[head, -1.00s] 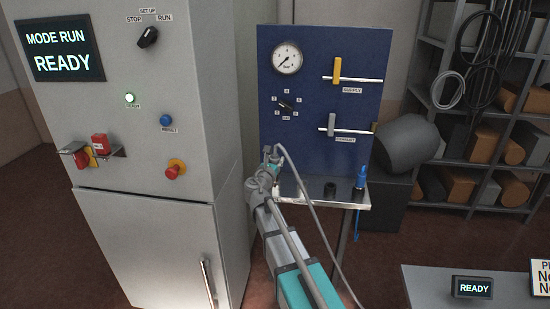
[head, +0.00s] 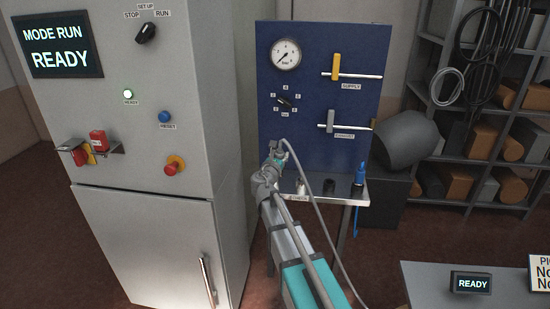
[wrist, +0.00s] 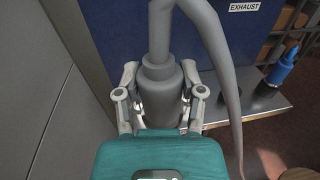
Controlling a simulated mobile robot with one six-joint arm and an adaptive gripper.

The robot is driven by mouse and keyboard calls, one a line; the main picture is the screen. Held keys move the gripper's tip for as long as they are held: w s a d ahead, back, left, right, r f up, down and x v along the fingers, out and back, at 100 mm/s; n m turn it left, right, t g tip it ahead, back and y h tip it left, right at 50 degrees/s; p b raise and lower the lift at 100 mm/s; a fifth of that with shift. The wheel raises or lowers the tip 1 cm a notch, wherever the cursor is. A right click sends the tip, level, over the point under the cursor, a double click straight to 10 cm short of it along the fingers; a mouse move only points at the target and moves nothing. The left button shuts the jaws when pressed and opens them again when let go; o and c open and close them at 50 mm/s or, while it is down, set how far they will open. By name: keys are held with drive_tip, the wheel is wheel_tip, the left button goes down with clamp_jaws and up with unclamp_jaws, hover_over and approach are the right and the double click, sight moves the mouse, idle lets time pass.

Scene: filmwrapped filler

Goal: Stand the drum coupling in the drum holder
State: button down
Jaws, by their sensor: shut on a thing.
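My gripper (head: 279,161) is shut on the grey drum coupling, a collared cylinder (wrist: 160,88) with a grey hose rising from its top. In the wrist view the coupling is upright between the two fingers. In the head view the gripper is above the left part of the metal shelf (head: 345,194), in front of the blue panel. On the shelf are a pale metallic cup-like piece (head: 301,187) and a dark cup (head: 329,186). I cannot tell which is the drum holder. The coupling's lower end is hidden by my gripper.
A blue coupling (head: 360,176) stands at the shelf's right end; it also shows in the wrist view (wrist: 283,68). The blue panel (head: 310,120) with gauge and handles rises behind. The grey cabinet (head: 160,240) stands close on the left. The hose loops down to the right of my arm.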

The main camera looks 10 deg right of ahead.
drive_tip(key=w+d+f+b, duration=0.1)
drive_tip(key=w+d, duration=0.1)
drive_tip(key=d, duration=0.9)
drive_tip(key=w+d+f+b, duration=0.1)
drive_tip(key=w+d, duration=0.2)
drive_tip(key=d, duration=0.8)
drive_tip(key=shift+w+d+f, duration=0.2)
drive_tip(key=shift+d+f, duration=0.15)
drive_tip(key=shift+d, duration=0.05)
drive_tip(key=shift+f+b, duration=0.3)
drive_tip(key=shift+b, duration=0.3)
drive_tip(key=shift+f+b, duration=4.35)
drive_tip(key=shift+f, duration=0.05)
drive_tip(key=shift+s+f+b, duration=0.1)
drive_tip(key=shift+f+b, duration=0.25)
drive_tip(key=shift+b, duration=0.1)
drive_tip(key=shift+c, duration=0.6)
unclamp_jaws()
drive_tip(key=shift+s+a, duration=0.1)
